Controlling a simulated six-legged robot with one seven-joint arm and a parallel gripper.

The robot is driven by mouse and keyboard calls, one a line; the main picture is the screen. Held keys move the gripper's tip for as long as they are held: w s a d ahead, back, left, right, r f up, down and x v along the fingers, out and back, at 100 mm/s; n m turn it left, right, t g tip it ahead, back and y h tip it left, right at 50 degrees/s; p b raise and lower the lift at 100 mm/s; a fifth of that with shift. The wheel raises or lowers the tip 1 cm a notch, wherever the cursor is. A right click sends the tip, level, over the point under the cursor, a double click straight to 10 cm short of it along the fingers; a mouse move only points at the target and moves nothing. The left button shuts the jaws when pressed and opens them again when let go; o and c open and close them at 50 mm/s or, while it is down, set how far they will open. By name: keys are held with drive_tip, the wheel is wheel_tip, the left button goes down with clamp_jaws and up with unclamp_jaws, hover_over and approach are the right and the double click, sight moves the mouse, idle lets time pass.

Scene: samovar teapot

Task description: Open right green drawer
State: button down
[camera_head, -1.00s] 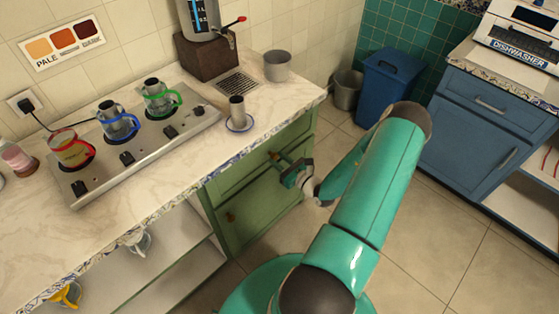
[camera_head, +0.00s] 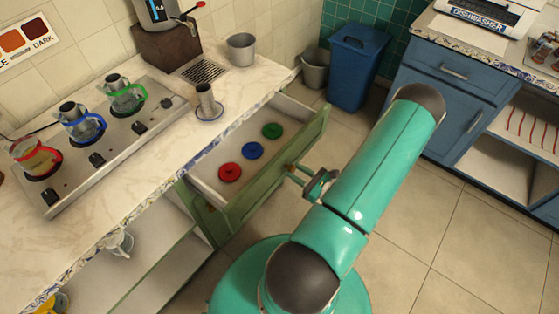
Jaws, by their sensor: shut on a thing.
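The right green drawer (camera_head: 268,178) under the counter is pulled well out, and its white inside shows. In it lie a red lid (camera_head: 230,172), a blue lid (camera_head: 253,150) and a green lid (camera_head: 272,131), each a round disc. My gripper (camera_head: 297,172) is at the drawer's front, shut on the drawer's handle (camera_head: 291,168). My arm hides part of the floor to the right of the drawer.
A blue bin (camera_head: 357,68) and blue cabinet (camera_head: 450,100) stand behind. The floor (camera_head: 440,240) at right is clear.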

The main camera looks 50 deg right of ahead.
drive_tip(key=s, duration=1.3)
drive_tip(key=shift+d, duration=0.15)
drive_tip(key=c, duration=1)
unclamp_jaws()
drive_tip(key=shift+c, duration=0.2)
drive_tip(key=s, duration=1.3)
drive_tip(key=shift+s+d, duration=0.2)
drive_tip(key=shift+s, duration=0.15)
drive_tip(key=shift+w+r, duration=0.1)
